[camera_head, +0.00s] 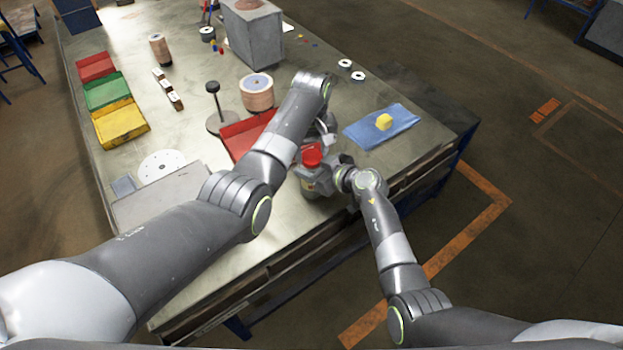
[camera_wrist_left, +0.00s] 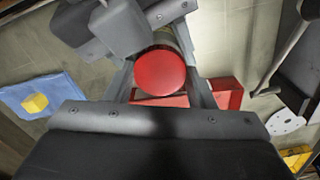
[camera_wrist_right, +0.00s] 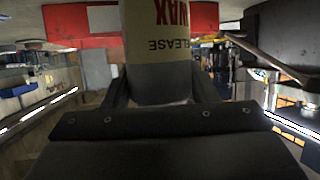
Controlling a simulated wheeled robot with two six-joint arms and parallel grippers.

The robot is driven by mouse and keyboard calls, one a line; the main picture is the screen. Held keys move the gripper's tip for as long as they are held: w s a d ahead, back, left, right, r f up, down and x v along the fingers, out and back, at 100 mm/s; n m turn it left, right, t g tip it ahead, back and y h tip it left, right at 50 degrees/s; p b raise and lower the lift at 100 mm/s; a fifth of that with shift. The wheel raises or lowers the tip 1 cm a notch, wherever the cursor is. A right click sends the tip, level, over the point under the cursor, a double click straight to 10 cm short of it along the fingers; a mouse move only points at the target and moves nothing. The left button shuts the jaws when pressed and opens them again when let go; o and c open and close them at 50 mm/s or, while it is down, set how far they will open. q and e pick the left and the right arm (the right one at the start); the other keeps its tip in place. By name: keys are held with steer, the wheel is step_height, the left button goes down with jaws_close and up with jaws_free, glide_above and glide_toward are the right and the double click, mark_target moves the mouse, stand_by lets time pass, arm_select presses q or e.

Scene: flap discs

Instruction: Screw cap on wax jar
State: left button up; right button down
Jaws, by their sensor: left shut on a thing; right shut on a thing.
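The red cap (camera_head: 312,154) sits at the top of the wax jar (camera_head: 308,186), near the front edge of the table. In the left wrist view the round cap (camera_wrist_left: 160,73) lies between the fingers of my left gripper (camera_wrist_left: 160,92), which is shut on it from above. In the right wrist view the pale jar (camera_wrist_right: 157,40), lettered "RELEASE WAX", stands between the fingers of my right gripper (camera_wrist_right: 158,95), which is shut on its body. Whether the cap's thread is engaged is hidden.
A red tray (camera_head: 240,137) lies just behind the jar. A blue cloth (camera_head: 360,133) with a yellow block (camera_head: 383,122) is to the right. A grey plate (camera_head: 150,207) and a white disc (camera_head: 161,167) lie left. Bare tabletop (camera_head: 270,225) shows in front.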

arm_select(q)
steer(key=shift+m, duration=0.6)
steer(key=o, duration=1.1)
steer(key=shift+r, duration=2.25)
steer(key=shift+r, duration=0.1)
steer(key=shift+c, duration=0.5)
steer(key=shift+r+n, duration=0.55)
steer(key=shift+n, duration=0.35)
step_height(320, 180, up, 2)
steer(key=n, duration=0.3)
steer(key=shift+r, duration=0.1)
